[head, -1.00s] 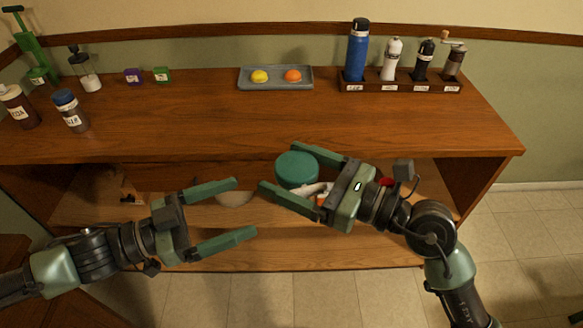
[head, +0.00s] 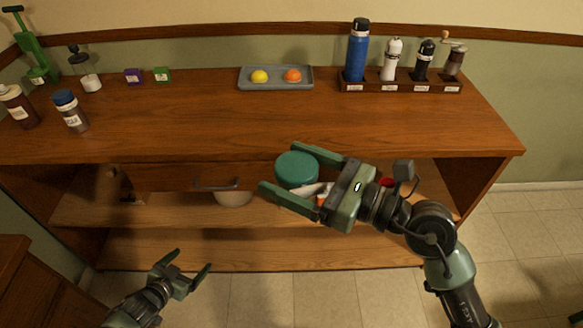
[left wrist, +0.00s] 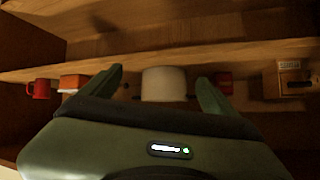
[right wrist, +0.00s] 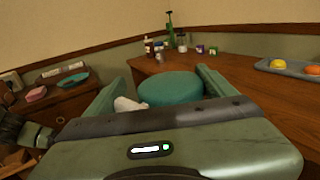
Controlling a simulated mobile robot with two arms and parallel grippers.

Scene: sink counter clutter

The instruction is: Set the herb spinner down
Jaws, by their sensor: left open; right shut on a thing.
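The herb spinner appears to be the round teal-topped thing (head: 297,165) in my right gripper. It also shows in the right wrist view (right wrist: 170,88), between the two fingers. My right gripper (head: 278,168) is shut on it and holds it in front of the counter's front edge. A pale part shows beside the teal top in both views; I cannot tell whether it belongs to the spinner. My left gripper (head: 191,259) is open and empty, low in front of the shelves and apart from the spinner.
The wooden counter (head: 200,125) has a wide clear middle. A grey tray (head: 276,86) with yellow and orange items and a bottle rack (head: 400,88) stand at the back. Jars stand at the left.

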